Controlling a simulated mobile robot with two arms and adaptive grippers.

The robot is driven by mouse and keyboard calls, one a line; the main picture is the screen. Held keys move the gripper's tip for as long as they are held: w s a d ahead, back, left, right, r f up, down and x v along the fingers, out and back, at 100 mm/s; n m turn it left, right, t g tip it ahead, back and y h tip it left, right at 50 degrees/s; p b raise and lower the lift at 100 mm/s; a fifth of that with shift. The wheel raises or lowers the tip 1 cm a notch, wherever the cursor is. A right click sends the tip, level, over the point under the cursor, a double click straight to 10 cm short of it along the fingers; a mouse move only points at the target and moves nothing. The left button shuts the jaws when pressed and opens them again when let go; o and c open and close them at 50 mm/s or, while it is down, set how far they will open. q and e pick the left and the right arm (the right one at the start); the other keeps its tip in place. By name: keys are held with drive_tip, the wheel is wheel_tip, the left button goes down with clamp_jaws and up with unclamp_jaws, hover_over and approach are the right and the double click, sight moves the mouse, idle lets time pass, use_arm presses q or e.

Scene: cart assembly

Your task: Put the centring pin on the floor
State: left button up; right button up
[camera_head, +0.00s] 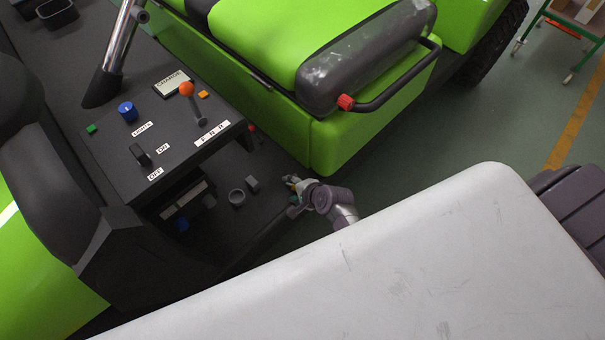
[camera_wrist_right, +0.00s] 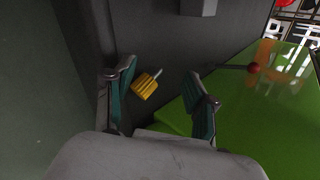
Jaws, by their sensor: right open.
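The centring pin looks to be the small yellow ridged piece (camera_wrist_right: 145,86) with a short pale tip. In the right wrist view it shows between my right fingers, against the dark cart floor (camera_wrist_right: 160,35). I cannot tell whether the piece rests on the floor. My left gripper is out of view.
A dark control console (camera_head: 165,140) with an orange-knobbed lever (camera_head: 187,90) stands left of the gripper. A grey ring (camera_head: 237,197) and a small grey block (camera_head: 252,184) are on the cart floor. The green seat base (camera_head: 350,130) is close behind; a white panel (camera_head: 400,265) fills the front.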

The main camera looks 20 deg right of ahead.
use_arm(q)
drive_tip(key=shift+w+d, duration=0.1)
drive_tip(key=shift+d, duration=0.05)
use_arm(e)
drive_tip(key=v, duration=1.1)
